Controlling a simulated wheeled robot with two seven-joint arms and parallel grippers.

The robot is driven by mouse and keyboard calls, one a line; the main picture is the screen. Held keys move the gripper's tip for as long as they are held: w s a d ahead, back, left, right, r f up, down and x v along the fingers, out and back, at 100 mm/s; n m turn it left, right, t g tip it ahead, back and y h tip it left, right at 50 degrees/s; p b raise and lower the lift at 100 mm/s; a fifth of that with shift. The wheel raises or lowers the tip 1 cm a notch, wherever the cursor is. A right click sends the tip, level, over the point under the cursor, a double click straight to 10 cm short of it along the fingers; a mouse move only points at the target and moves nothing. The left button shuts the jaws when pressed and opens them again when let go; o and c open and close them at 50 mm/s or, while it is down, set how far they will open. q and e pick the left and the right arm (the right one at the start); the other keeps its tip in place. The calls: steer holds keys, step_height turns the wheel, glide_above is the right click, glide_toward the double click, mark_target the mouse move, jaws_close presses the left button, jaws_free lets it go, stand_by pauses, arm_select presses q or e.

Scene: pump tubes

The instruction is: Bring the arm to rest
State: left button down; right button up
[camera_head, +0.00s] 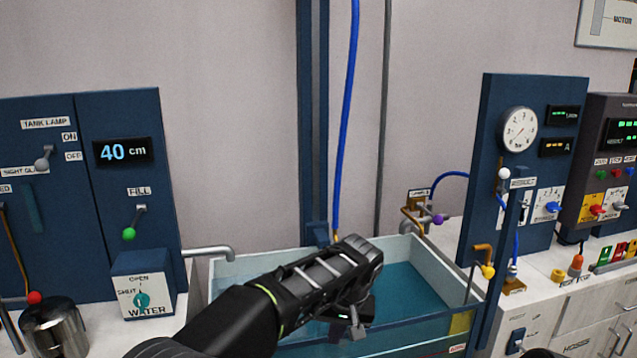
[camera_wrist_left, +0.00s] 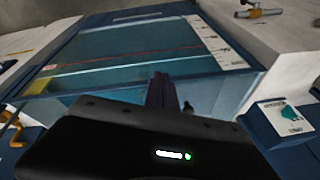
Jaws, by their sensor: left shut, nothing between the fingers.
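My left arm comes in from the bottom left of the head view and reaches over the front of the water tank (camera_head: 250,262). My left gripper (camera_head: 357,325) hangs at its end in front of the blue-green water, shut and with nothing in it. In the left wrist view the dark gripper fingers (camera_wrist_left: 162,92) point toward the tank (camera_wrist_left: 130,52), whose water and scale strip show beyond them. My right gripper is not in view.
A blue panel with a display (camera_head: 122,151) and a water valve box (camera_head: 143,288) stand left of the tank. A metal pot (camera_head: 54,328) is at the lower left. A gauge panel (camera_head: 519,130) and a yellow-handled tap (camera_head: 487,270) stand on the right. A blue hose (camera_head: 346,110) hangs behind.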

arm_select(q)
steer(key=s+a+f+g+h, duration=0.1)
steer(key=s+a+f, duration=0.15)
steer(key=f, duration=0.55)
steer(key=s+a+f+g+h, duration=0.1)
steer(key=s+f, duration=0.3)
steer(key=f, duration=0.5)
steer(key=s+a+f+g+h, duration=0.1)
steer(key=s+f, duration=0.2)
steer(key=f, duration=0.5)
steer(key=s+a+f+n+h, duration=0.1)
steer(key=s+a+f, duration=0.1)
steer(key=s, duration=0.6)
steer(key=s+a+f+n, duration=0.1)
steer(key=s+a+f, duration=0.1)
steer(key=s+f, duration=0.3)
steer(key=s+a+f+h, duration=0.1)
steer(key=s+f, duration=0.3)
steer(key=s, duration=0.7)
steer(key=shift+s+a+f+n+h, duration=0.15)
steer(key=shift+s+a+n+h, duration=0.2)
steer(key=shift+a, duration=0.25)
steer(key=shift+w, duration=0.1)
